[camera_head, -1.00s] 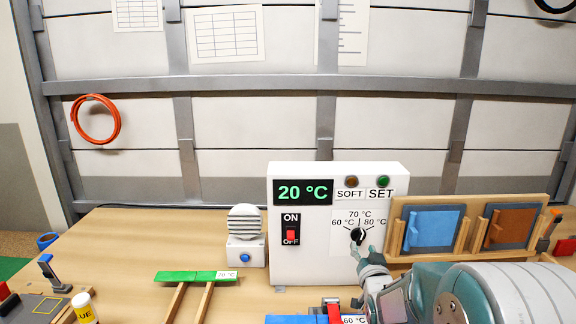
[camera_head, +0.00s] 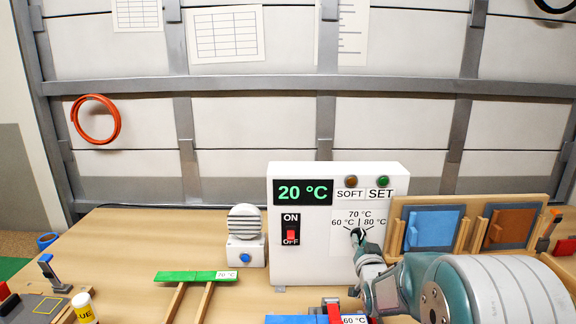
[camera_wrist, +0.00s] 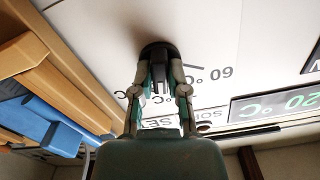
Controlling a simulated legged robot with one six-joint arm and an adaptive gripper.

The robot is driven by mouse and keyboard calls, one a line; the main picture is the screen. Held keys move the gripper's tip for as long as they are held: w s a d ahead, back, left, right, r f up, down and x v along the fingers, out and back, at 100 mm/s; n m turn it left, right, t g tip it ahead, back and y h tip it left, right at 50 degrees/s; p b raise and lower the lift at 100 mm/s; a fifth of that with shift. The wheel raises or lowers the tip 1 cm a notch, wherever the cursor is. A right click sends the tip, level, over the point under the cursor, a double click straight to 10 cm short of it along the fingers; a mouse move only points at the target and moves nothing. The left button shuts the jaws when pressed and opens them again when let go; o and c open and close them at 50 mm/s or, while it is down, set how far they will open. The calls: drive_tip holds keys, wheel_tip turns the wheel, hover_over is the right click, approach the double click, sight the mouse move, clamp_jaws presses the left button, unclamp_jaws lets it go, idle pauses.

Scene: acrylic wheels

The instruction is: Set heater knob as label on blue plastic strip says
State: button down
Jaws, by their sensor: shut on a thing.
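The white heater box (camera_head: 318,225) stands on the table with a display reading 20 °C. Its black knob (camera_wrist: 157,52) sits under the marks 60, 70 and 80 °C. My gripper (camera_head: 358,240) is at the knob, and in the wrist view my gripper (camera_wrist: 158,75) has its fingers closed on both sides of it. The knob is mostly hidden in the head view. The blue strip (camera_head: 290,320) lies at the bottom edge with a label reading 60 °C. A green strip (camera_head: 195,276) to its left has a 70 °C label.
The red ON/OFF switch (camera_head: 291,235) is on the box's left side. An orange and a blue plate stand in a wooden rack (camera_head: 475,205) right of the box. A white device with a blue button (camera_head: 245,250) stands left of it.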

drive_tip(key=n, duration=0.4)
drive_tip(key=shift+n, duration=0.3)
drive_tip(key=shift+r+n, duration=0.1)
drive_tip(key=shift+n, duration=2.2)
drive_tip(key=n, duration=0.4)
drive_tip(key=shift+n, duration=0.3)
